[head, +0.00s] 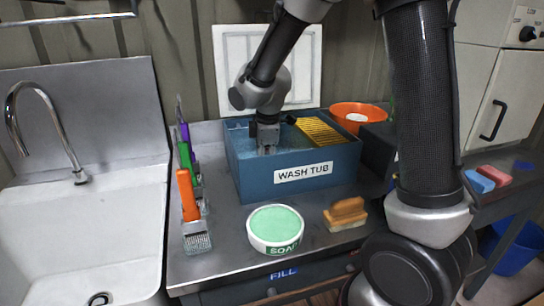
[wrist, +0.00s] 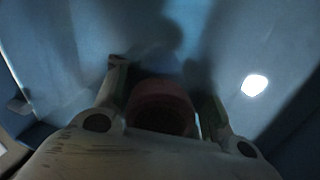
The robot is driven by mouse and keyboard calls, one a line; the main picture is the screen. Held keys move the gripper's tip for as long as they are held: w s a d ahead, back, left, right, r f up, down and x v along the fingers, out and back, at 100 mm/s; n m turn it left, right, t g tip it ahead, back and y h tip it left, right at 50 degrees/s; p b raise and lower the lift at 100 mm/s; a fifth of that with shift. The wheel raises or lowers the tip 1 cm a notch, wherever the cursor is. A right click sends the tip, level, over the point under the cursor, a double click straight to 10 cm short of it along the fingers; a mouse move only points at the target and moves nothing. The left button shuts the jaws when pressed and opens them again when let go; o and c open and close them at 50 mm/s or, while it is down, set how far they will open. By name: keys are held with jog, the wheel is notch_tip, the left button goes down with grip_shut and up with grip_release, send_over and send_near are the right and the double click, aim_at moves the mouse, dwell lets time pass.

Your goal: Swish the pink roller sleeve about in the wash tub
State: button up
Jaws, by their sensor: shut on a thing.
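The wash tub (head: 250,183) is a blue open box with a white "WASH TUB" label, on the metal bench. My gripper (head: 267,150) reaches down into the left part of the tub, its fingertips hidden by the tub's front wall in the head view. In the dark wrist view my gripper (wrist: 165,100) is shut on the pink roller sleeve (wrist: 162,103), whose round end shows between the fingers. The blue tub interior (wrist: 225,50) lies beyond it. The sleeve cannot be seen in the head view. How deep it sits in the water is unclear.
A yellow ribbed grid (head: 318,131) sits in the tub's right part. An orange bowl (head: 358,113) stands behind. In front are a soap tub (head: 275,229) and a wooden brush (head: 345,214).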

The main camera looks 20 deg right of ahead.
jog(key=shift+d, duration=2.25)
jog(key=shift+a, duration=2.25)
jog(key=shift+d, duration=2.25)
jog(key=shift+a, duration=2.25)
